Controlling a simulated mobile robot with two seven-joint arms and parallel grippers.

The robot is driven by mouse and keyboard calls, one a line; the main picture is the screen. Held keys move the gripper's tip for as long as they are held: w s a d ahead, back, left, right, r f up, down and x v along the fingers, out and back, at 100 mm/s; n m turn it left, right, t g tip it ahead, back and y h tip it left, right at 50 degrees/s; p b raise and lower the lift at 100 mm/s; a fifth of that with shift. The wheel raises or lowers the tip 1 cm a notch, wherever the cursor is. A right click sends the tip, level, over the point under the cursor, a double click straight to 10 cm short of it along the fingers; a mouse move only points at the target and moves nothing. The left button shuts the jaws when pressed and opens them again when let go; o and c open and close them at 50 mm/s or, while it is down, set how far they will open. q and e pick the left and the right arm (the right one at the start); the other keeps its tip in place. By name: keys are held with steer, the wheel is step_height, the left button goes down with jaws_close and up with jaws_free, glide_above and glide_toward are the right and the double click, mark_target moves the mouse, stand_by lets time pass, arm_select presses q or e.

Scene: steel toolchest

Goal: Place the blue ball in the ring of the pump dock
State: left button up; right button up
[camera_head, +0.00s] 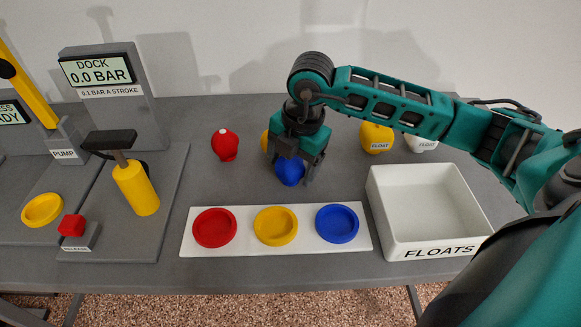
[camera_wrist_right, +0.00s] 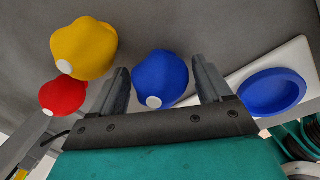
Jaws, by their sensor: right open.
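The blue ball (camera_head: 290,172) stands on the grey table behind the white plate of coloured rings. My right gripper (camera_head: 297,178) is over it, pointing down. In the right wrist view the open fingers (camera_wrist_right: 164,85) stand either side of the blue ball (camera_wrist_right: 160,76), with gaps showing. The pump dock at the left has a yellow ring (camera_head: 43,209), a yellow pump cylinder (camera_head: 136,188) and a display reading 0.0 BAR (camera_head: 97,70). The ring looks empty. My left gripper is not in view.
A red ball (camera_head: 225,145) and a partly hidden yellow ball (camera_head: 265,141) stand near the gripper. The white plate (camera_head: 246,246) carries red, yellow and blue rings. A white FLOATS tray (camera_head: 379,219) stands right, with yellow (camera_head: 376,136) and white (camera_head: 421,143) floats behind it.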

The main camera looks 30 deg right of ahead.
steer(key=shift+c, duration=0.3)
steer(key=c, duration=0.8)
step_height(320, 180, up, 20)
steer(key=p, duration=0.3)
